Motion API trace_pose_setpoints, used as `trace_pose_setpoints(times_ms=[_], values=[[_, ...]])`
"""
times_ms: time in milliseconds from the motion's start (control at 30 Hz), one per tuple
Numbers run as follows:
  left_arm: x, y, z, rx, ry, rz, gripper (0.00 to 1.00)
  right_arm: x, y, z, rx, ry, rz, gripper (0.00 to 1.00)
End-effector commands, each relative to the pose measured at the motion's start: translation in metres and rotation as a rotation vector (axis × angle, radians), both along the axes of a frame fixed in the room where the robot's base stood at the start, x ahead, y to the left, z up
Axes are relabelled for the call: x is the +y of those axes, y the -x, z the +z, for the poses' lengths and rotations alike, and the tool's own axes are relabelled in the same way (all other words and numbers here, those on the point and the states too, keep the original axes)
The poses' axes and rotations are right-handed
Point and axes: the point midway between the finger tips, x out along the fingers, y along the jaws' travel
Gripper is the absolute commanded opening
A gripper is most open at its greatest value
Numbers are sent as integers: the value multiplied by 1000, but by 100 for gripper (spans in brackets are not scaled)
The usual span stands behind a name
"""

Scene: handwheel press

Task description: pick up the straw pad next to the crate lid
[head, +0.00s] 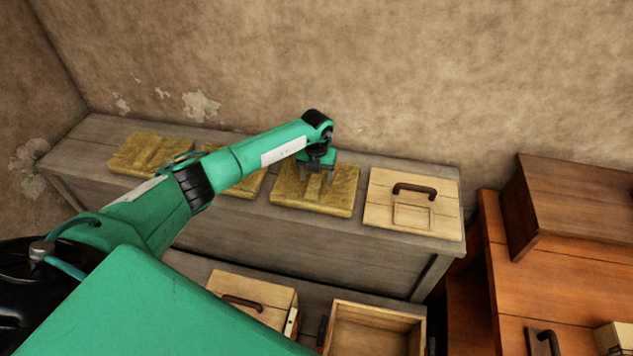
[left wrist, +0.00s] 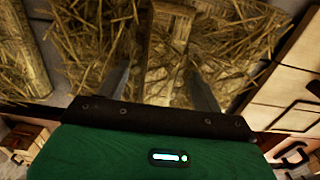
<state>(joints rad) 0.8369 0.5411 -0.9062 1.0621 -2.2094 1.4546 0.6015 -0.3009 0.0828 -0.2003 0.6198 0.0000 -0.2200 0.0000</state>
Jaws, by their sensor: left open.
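Three yellow straw pads lie in a row on a grey wooden bench. The straw pad next to the crate lid (head: 335,198) is the rightmost; it has a raised strip across its middle. The crate lid (head: 442,210) is pale wood with a dark handle and lies just right of that pad. My left gripper (head: 317,178) is open and points down over this pad. My right gripper is not in view.
The middle pad (head: 248,184) is partly behind my left arm, and the left pad (head: 140,150) is at the bench's far left. Below the bench (head: 90,135) stand a lidded crate (head: 262,290) and an open crate (head: 400,322). Brown wooden furniture (head: 560,285) stands at the right.

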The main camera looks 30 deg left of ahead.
Motion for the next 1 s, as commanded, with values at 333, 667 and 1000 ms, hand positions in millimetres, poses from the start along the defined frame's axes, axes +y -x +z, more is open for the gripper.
trace_pose_setpoints(times_ms=[333,667,1000], values=[[0,0,0,-1,0,0,40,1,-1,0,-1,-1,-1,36],[0,-1,0,-2,0,0,12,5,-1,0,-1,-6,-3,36],[1,-2,24,-7,0,-1,12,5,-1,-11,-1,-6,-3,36]])
